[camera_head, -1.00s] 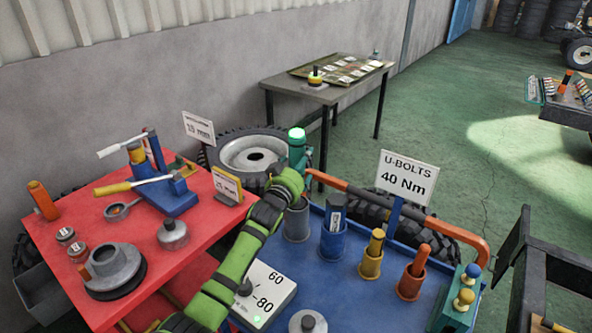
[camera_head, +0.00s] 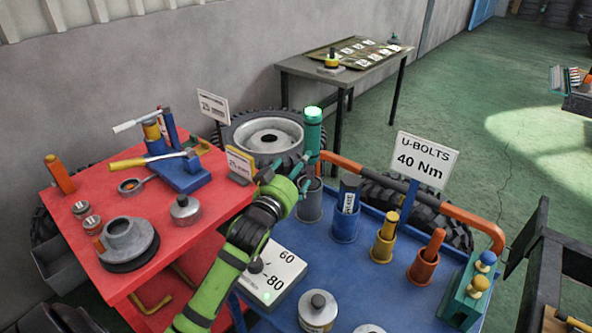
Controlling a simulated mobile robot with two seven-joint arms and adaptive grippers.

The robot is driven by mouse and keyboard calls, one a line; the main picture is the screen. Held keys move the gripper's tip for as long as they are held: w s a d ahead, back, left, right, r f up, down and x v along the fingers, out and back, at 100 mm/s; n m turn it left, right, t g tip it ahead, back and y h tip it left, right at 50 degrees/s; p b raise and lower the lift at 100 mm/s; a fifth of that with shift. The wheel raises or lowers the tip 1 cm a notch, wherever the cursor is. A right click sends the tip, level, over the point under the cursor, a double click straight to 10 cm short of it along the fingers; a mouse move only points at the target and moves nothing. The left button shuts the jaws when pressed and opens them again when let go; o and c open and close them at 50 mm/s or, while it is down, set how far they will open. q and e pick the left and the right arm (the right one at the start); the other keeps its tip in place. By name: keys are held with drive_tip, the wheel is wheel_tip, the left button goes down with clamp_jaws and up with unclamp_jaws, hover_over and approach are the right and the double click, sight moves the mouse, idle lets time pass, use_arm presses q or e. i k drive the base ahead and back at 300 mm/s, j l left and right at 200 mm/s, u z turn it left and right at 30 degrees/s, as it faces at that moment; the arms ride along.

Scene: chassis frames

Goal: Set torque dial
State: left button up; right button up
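The torque dial (camera_head: 284,270) is a white panel marked 60 and 80 on the blue bench. Its dark knob (camera_head: 255,266) is partly hidden by my green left arm, and a small green light glows near the 80. A sign (camera_head: 425,160) reads "U-BOLTS 40 Nm". A green tool (camera_head: 313,132) with a lit green top stands upright at a grey cup (camera_head: 310,207). My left gripper (camera_head: 286,180) is beyond and above the dial, just left of the green tool. Its fingers look spread; contact with the tool is unclear. My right gripper is out of view.
Blue, yellow and orange holders (camera_head: 383,244) with upright tools stand right of the dial. Grey lidded pots (camera_head: 317,312) sit in front. A red cart (camera_head: 85,240) with parts is at left. An orange rail (camera_head: 440,203) edges the bench.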

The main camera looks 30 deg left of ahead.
sight(257, 265)
drive_tip(key=u, duration=1.25)
